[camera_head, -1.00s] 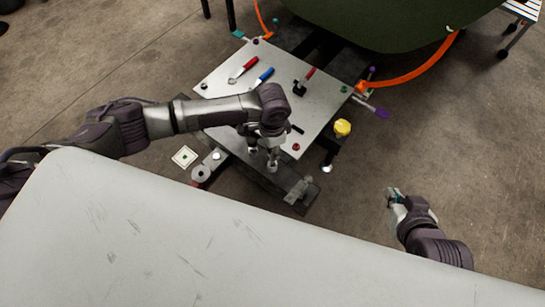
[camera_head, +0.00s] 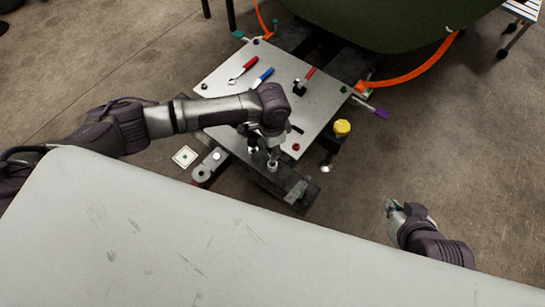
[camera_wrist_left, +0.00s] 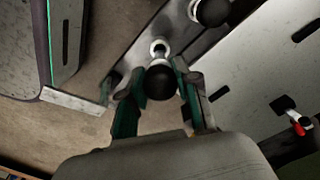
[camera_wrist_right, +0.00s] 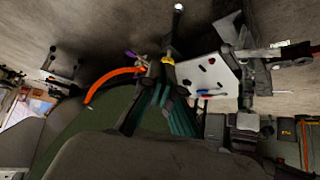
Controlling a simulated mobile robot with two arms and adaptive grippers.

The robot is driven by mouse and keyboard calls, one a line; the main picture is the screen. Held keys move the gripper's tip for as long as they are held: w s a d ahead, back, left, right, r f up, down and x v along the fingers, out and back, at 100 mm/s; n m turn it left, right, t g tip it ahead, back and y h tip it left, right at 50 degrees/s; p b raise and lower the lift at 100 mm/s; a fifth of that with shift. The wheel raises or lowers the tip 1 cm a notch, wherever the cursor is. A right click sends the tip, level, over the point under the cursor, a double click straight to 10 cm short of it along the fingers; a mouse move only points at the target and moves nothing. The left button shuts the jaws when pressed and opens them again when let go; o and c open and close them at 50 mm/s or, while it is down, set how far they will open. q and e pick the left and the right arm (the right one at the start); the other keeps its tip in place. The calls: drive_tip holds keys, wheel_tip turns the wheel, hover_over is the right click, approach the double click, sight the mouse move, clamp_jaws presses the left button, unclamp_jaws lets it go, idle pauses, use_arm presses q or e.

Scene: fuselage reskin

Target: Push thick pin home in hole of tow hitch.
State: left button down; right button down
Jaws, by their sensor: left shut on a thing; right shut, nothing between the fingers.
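The thick pin has a black knob (camera_wrist_left: 160,82) and a bright metal shank. My left gripper (camera_wrist_left: 150,98) is shut on it, with one finger on each side of the knob. The shank meets a bright ring on the tow hitch bar (camera_wrist_left: 135,62) in the left wrist view; how deep it sits is hidden by the knob. In the head view my left gripper (camera_head: 262,158) points down over the dark tow hitch bar (camera_head: 285,183). My right gripper (camera_head: 394,208) is shut and empty, off to the right over the floor.
A second black knob (camera_wrist_left: 212,11) stands close by on the hitch. A light plate (camera_head: 225,82) with red- and blue-handled tools lies behind. A yellow knob (camera_head: 342,127) is right of it. A large pale panel (camera_head: 180,240) fills the foreground.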

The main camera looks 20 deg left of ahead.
use_arm(q)
drive_tip(key=shift+r+p, duration=0.45)
drive_tip(key=shift+p, duration=0.05)
drive_tip(key=shift+r+p, duration=0.6)
drive_tip(key=shift+p, duration=0.1)
drive_tip(key=shift+r+p, duration=0.35)
drive_tip(key=shift+p, duration=0.05)
drive_tip(key=shift+r+p, duration=0.5)
drive_tip(key=shift+p, duration=0.1)
use_arm(e)
drive_tip(key=s+d+f+g+h, duration=0.1)
drive_tip(key=s+d+f+g, duration=0.1)
drive_tip(key=s, duration=0.4)
drive_tip(key=shift+f+g, duration=0.7)
drive_tip(key=shift+g, duration=0.5)
use_arm(q)
drive_tip(key=shift+w+r, duration=0.1)
use_arm(e)
drive_tip(key=shift+s, duration=0.1)
